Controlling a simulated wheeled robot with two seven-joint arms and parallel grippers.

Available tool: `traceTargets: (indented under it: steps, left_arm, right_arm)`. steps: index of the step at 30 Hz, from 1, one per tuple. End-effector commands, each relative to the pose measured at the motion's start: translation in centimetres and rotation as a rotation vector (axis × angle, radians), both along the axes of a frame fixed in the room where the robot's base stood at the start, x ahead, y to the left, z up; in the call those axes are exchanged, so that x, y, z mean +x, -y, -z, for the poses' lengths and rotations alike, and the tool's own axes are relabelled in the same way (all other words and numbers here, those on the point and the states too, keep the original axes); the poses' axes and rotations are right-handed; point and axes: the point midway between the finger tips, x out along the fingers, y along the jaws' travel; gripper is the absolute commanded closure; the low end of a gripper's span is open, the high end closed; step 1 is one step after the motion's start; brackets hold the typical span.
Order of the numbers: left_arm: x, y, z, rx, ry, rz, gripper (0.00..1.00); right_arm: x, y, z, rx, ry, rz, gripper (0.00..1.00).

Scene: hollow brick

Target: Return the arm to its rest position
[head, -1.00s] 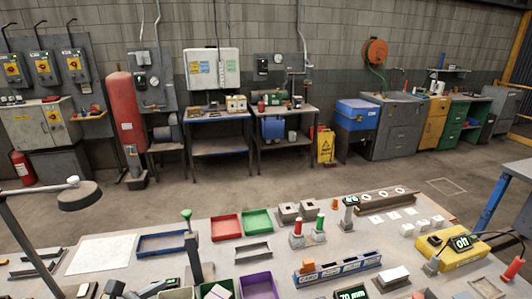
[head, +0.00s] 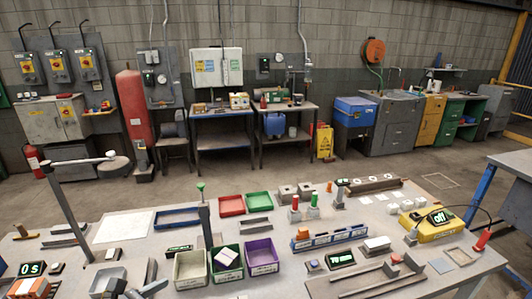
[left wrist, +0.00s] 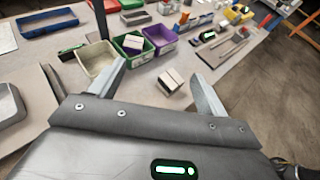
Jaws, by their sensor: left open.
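My left gripper (head: 158,277) is at the bottom left of the head view, just left of the beige bin. In the left wrist view it (left wrist: 158,70) is open, with its two fingers apart and nothing held between them. A pale block (left wrist: 171,82) lies on the table beyond and between the fingertips in that view. Another pale block (head: 227,256) sits in the green bin (head: 226,277); it also shows in the left wrist view (left wrist: 135,42). My right gripper is not in view.
The beige bin (head: 190,279) and purple bin (head: 260,269) flank the green bin. A thin post with a lamp-like arm (head: 70,215) stands at the left. Red (head: 231,212) and green trays (head: 259,208) lie farther back. A yellow device (head: 437,230) is at the right.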

Motion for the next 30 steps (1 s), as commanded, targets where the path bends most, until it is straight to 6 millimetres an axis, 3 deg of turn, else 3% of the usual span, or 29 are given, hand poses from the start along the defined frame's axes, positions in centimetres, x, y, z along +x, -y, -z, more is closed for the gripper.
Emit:
traceTargets:
  steps: [11, 20, 25, 30]
  left_arm:
    - [-0.7, 0.1, 1.5, -0.266, -0.181, -0.201, 0.24]
    - [-1.6, 0.5, 4.5, -0.698, -0.468, -0.547, 0.24]
    - [-3.7, -0.1, 8.0, -1.105, -0.714, -0.936, 0.24]
    - [-8.2, -1.7, 12.8, -1.581, -0.910, -1.499, 0.24]
  right_arm:
    - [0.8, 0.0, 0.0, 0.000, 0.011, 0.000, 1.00]
    - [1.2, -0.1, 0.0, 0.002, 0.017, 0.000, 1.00]
    - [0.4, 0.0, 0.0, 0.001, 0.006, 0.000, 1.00]
    - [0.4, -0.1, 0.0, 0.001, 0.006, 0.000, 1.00]
